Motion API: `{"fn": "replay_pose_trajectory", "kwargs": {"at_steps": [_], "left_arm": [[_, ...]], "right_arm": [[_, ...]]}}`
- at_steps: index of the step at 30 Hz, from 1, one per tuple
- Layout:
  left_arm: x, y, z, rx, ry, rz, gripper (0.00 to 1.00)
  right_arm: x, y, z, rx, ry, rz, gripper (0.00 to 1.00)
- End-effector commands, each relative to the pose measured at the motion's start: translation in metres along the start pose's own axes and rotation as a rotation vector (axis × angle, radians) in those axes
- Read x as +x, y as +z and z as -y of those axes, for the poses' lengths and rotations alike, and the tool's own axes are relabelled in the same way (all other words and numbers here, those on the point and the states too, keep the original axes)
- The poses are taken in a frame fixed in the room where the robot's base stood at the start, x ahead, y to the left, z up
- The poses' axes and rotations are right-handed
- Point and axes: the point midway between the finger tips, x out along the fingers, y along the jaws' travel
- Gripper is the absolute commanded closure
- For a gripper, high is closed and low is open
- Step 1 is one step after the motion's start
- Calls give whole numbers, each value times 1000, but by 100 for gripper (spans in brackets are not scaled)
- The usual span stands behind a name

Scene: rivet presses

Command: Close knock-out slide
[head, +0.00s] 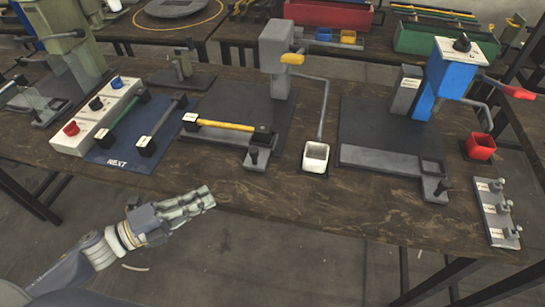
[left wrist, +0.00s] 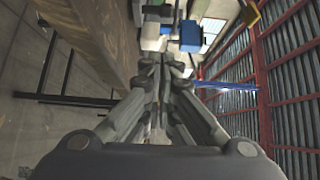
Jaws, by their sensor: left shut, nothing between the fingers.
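My left gripper (head: 208,196) is shut and empty by the table's front edge, apart from both presses. Its closed fingers (left wrist: 160,66) fill the middle of the left wrist view.
A yellow-handled bar (head: 225,125) lies along the grey press's rail. A blue mat (head: 120,150) with two bars and a button box (head: 98,115) are left. A white cup (head: 315,158), red cup (head: 480,147) and grey switch panel (head: 496,212) sit near the front edge.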

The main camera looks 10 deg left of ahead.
Motion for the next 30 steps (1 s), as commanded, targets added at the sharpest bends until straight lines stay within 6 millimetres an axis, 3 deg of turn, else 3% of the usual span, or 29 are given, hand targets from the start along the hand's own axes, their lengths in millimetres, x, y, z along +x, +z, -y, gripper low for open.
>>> {"fn": "replay_pose_trajectory", "kwargs": {"at_steps": [3, 5, 12, 15, 20, 26, 30], "left_arm": [[2, -3, 2, 9, -3, -11, 100], [5, -3, 3, 10, -3, -11, 100], [34, -2, 4, 9, -5, -10, 100], [50, -2, 4, 11, -5, -11, 100], [74, -2, 4, 9, -5, -9, 100], [105, -3, 5, 9, -5, -9, 100], [116, 12, 4, 9, -3, -8, 100]], "right_arm": [[1, -11, -17, -1, 20, -14, 40], [0, -12, -17, -1, 20, -15, 40], [-5, 17, 26, 3, -30, 26, 40], [-8, 26, 33, 0, -40, 41, 40], [-12, 23, 22, -2, -27, 36, 40], [-17, 4, 4, 3, -4, 8, 40], [-19, 0, 2, 4, -2, 1, 40]]}}
